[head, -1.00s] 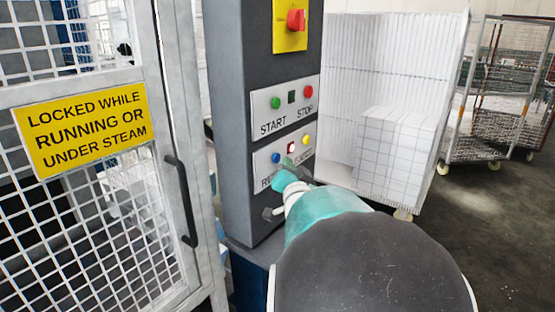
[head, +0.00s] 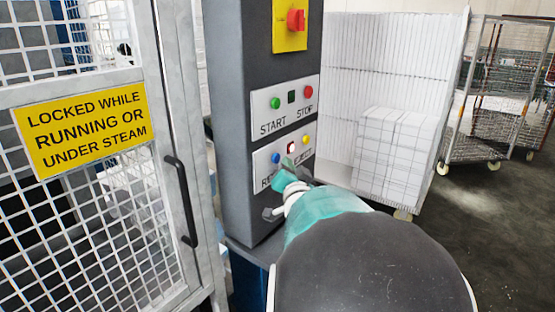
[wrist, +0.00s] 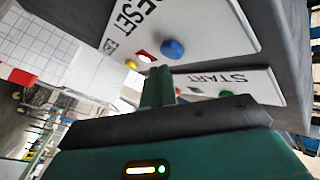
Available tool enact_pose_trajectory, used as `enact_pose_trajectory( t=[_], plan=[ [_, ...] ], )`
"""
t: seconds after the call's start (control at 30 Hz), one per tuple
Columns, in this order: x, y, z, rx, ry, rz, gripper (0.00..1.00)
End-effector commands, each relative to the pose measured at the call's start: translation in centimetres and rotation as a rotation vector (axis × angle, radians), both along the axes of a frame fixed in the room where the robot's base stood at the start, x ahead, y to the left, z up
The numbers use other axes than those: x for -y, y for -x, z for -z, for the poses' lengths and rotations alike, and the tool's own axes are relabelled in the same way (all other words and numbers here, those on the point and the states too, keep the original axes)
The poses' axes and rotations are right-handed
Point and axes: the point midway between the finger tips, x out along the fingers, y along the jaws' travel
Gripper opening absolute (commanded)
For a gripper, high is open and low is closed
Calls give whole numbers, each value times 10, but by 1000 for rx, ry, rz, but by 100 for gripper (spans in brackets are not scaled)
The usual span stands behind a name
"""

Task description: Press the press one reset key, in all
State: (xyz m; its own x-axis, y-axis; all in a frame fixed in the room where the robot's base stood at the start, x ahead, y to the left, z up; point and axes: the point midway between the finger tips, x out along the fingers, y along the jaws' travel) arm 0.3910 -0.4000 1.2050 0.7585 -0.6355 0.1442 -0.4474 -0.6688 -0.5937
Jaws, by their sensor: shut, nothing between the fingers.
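The reset key is the blue button (head: 276,158) on the lower white panel of the grey control column (head: 238,100), above a partly hidden label starting "RE". In the wrist view the blue button (wrist: 172,49) stands just beyond the fingertips, beside the word RESET. My gripper (head: 287,163) is shut and empty, its tips just right of and slightly below the blue button in the head view. In the wrist view the shut fingers (wrist: 160,72) point toward the panel. I cannot tell whether they touch it.
A lit red lamp (head: 291,148) and a yellow button (head: 306,140) sit beside the blue one. Above are a green START (head: 275,102), a red STOP (head: 308,91) and a red rotary switch (head: 296,19). A mesh gate (head: 90,200) stands left, a white cart (head: 335,60) right.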

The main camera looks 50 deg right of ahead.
Motion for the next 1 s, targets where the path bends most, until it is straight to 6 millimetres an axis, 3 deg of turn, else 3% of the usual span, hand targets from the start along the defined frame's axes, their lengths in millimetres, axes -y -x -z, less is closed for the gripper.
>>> enact_pose_trajectory(
  t=[1.0],
  plan=[
    [-1, -10, 0, 0, 0, 0, 0]
  ],
)
